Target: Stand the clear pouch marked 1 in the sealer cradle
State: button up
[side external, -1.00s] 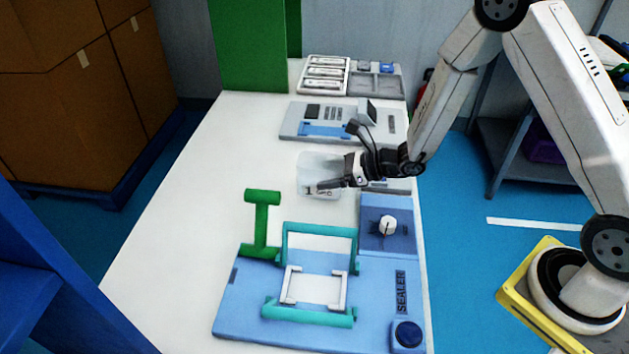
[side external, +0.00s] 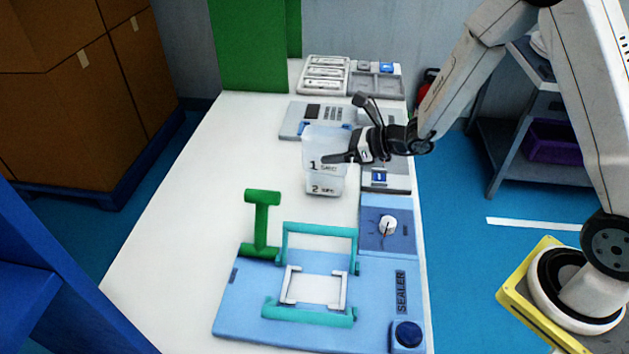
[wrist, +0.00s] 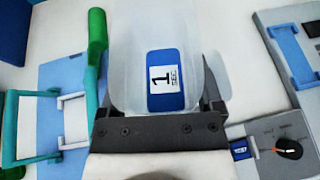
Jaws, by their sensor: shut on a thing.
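The clear pouch marked 1 (side external: 318,143) hangs upright in my gripper (side external: 343,157), above the white table. My gripper is shut on it. A "2 SEC" mark shows just below the pouch's "1 SEC" mark; I cannot tell whether it is on the same pouch or behind it. In the wrist view the pouch (wrist: 125,60) stands between my fingers (wrist: 160,98), with a blue "1 SEC" label. The sealer cradle (side external: 345,290) is a small white frame on the blue sealer base (side external: 240,300), nearer the camera and apart from the pouch. It looks empty.
A teal bar frame (side external: 320,229) rises behind the cradle, and a teal bar (side external: 308,315) lies before it. A green T-shaped post (side external: 262,222) stands to the left. A white knob (side external: 387,226) sits to the right. A grey device (side external: 290,122) lies behind. The table's left side is clear.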

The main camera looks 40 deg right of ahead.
aim_at(303, 167)
jog(key=s+d+r+m+t+h, duration=0.2)
jog(key=d+r+m+h, duration=0.1)
jog(key=r, duration=1)
jog(key=shift+s+d+m+h, duration=0.15)
jog(key=shift+d+m+h, duration=0.3)
jog(key=shift+d, duration=0.95)
jog(key=w+a+f+n+y, duration=0.1)
jog(key=w+a+f, duration=0.1)
jog(key=f, duration=0.1)
jog(key=w+a+f+n+g+y, duration=0.1)
jog(key=w+a+f, duration=0.1)
jog(key=w+a+f+n+y, duration=0.1)
jog(key=a+f, duration=0.1)
jog(key=f, duration=0.1)
jog(key=shift+w+a+f, duration=0.3)
jog(key=shift+w+f, duration=0.05)
jog(key=shift+w, duration=0.05)
jog(key=a+f+y, duration=0.1)
jog(key=a+f, duration=0.1)
jog(key=f, duration=0.1)
jog(key=w+a+f+n+g, duration=0.1)
jog(key=a+f, duration=0.1)
jog(key=f, duration=0.1)
jog(key=a+f+n+g+y, duration=0.1)
jog(key=a+f, duration=0.1)
jog(key=f, duration=0.1)
jog(key=shift+w+f+n+y, duration=0.15)
jog(key=shift+w+n+y, duration=0.1)
jog(key=shift+y, duration=0.1)
jog(key=shift+f, duration=0.1)
